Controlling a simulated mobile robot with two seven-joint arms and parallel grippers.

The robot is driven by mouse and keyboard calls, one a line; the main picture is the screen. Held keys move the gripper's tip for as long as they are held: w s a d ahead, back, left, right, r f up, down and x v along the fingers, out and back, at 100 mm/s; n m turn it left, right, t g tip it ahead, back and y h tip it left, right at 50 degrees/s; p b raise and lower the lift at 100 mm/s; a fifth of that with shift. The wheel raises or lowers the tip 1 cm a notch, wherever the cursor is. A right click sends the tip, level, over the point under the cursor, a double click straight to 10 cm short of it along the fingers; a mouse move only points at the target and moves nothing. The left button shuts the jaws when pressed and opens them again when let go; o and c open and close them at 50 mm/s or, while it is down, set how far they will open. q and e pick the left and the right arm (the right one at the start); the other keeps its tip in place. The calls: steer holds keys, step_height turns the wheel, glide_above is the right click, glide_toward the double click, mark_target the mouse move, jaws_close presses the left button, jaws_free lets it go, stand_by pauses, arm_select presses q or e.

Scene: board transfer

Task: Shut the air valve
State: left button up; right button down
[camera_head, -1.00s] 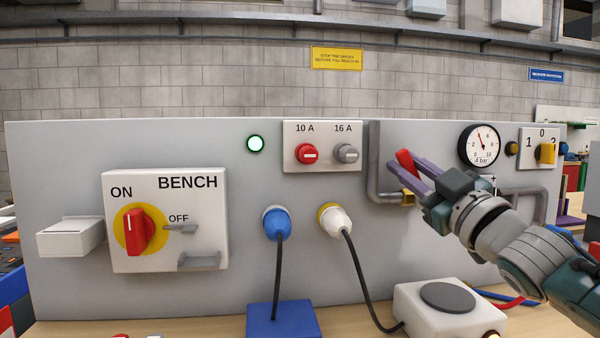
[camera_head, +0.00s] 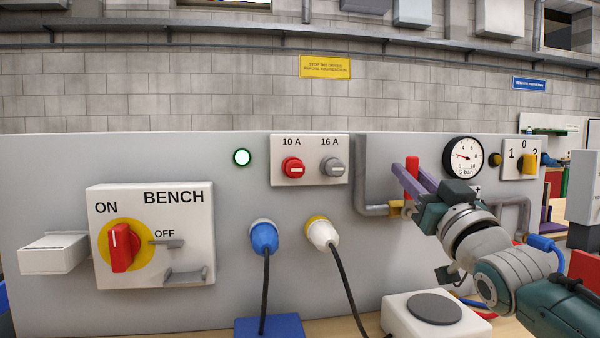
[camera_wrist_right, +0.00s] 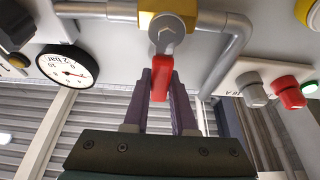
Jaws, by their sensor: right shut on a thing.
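The air valve has a brass body (camera_head: 396,209) on the grey pipe at the panel's right part, with a red lever handle (camera_head: 411,180). The lever stands upright, across the horizontal pipe. In the right wrist view the brass body (camera_wrist_right: 153,20) is at the top and the red lever (camera_wrist_right: 161,82) points down from it between the purple fingers. My right gripper (camera_head: 410,170) is shut on the lever; its fingers (camera_wrist_right: 160,88) flank it in the wrist view. The pressure gauge (camera_head: 463,157) reads about 2 bar. My left gripper is not in view.
The grey pipe (camera_head: 361,170) bends up left of the valve. A selector knob (camera_head: 530,160) is right of the gauge. Sockets with a blue plug (camera_head: 264,238) and a white plug (camera_head: 321,232) are to the left. A white box (camera_head: 396,312) stands on the bench below.

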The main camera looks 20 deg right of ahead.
steer(key=c, duration=0.7)
jaws_free()
steer(key=v, duration=1)
